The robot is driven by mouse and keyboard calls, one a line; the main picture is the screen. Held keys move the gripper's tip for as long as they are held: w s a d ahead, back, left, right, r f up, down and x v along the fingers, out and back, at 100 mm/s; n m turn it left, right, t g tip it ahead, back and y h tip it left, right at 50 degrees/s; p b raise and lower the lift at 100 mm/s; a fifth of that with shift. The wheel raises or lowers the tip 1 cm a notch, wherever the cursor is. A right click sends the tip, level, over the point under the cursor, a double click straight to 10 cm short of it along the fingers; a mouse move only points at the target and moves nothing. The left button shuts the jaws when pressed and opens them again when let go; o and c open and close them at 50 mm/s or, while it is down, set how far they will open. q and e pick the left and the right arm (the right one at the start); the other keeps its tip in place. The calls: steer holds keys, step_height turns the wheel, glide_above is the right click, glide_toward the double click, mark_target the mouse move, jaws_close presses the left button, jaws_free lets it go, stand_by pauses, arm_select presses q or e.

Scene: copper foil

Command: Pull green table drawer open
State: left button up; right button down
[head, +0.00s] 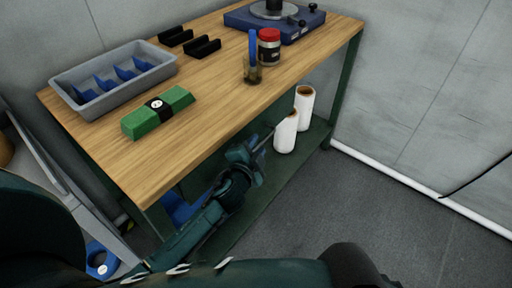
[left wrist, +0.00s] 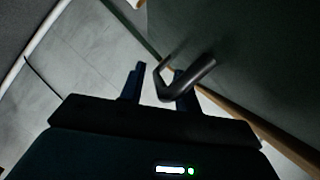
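The table (head: 120,165) has a wooden top and a green frame in the head view. In the left wrist view, a dark green panel (left wrist: 265,45), seemingly the drawer front, fills the upper right. A dark bar handle (left wrist: 190,82) stands out from it. My left gripper (left wrist: 157,82) is open, its fingers apart, with part of the handle showing between and across them. I cannot tell whether they touch. In the head view the left gripper (head: 255,147) is beside the table's front edge, below the top. The drawer front is hidden there. My right gripper is not in view.
On the tabletop are a grey bin (head: 115,78), a green block with a black band (head: 158,112), a red-lidded jar (head: 269,47), a cup with a blue tool (head: 252,72) and a blue device (head: 290,25). White rolls (head: 286,132) stand on the lower shelf. The floor at right is clear.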

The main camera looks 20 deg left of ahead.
arm_select(q)
steer(key=shift+c, duration=0.3)
jaws_close()
stand_by(0.3)
